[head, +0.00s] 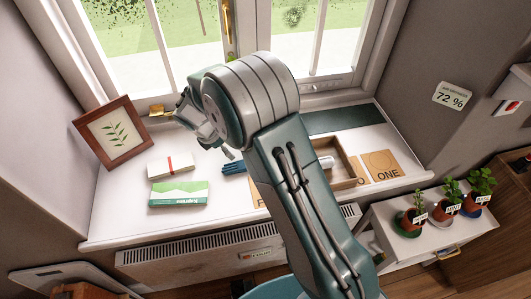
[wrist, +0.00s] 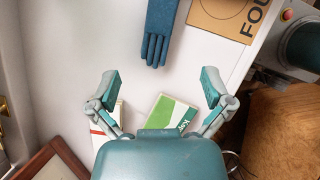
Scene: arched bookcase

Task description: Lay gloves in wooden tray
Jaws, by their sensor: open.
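A blue glove (head: 235,167) lies on the white windowsill, partly hidden by my arm in the head view; in the wrist view the glove (wrist: 160,35) lies ahead of the fingers, with its own fingers pointing toward me. I cannot tell if it is one glove or a stacked pair. The wooden tray (head: 348,166) sits on the sill right of my arm, its left part hidden, with a white item inside. My gripper (head: 218,148) hangs above the sill left of the glove. In the wrist view my gripper (wrist: 160,82) is open and empty, its fingers wide apart.
Potted plants (head: 446,211) stand lower right. The window is behind.

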